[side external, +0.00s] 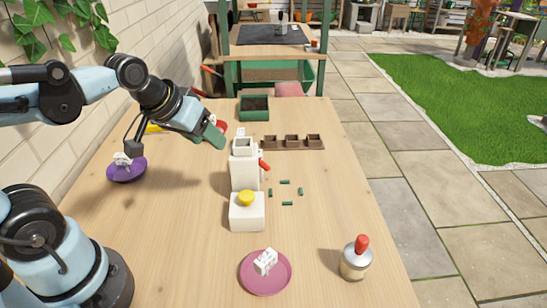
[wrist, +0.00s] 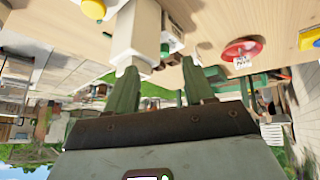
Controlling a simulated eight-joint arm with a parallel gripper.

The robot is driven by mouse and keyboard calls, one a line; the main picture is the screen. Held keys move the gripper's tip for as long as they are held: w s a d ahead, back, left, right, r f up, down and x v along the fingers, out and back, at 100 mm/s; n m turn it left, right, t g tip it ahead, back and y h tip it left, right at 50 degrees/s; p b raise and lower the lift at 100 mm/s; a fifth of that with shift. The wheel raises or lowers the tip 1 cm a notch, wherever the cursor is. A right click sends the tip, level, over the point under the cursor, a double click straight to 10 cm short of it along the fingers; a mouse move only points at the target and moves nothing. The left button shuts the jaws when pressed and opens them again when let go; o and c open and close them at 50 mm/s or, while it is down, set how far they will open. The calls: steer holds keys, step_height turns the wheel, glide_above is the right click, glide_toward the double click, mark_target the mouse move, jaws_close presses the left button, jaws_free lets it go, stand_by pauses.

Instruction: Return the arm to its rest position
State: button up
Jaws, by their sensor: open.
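My gripper (side external: 214,134) hangs above the wooden table at the back left in the side view, with its green fingers apart and nothing between them. In the wrist view, which looks upside down, my gripper (wrist: 162,88) also shows its two green fingers spread. The white dispenser (side external: 244,170) stands just to the right of my gripper in the side view, and a white box with a yellow button (side external: 246,198) is in front of it. The arm is bent and raised above the table's left side.
A purple plate (side external: 126,174) and a pink plate (side external: 265,287) each hold a small white piece. A brown tray (side external: 292,148) with small pots and a green planter (side external: 254,113) are at the back. A red-topped bottle (side external: 355,268) stands front right. Several small green pieces lie mid-table.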

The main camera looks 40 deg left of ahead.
steer(key=d+m, duration=0.1)
steer(key=s+d+f+m, duration=0.1)
steer(key=m, duration=0.1)
steer(key=shift+s+f, duration=0.25)
steer(key=shift+s, duration=0.05)
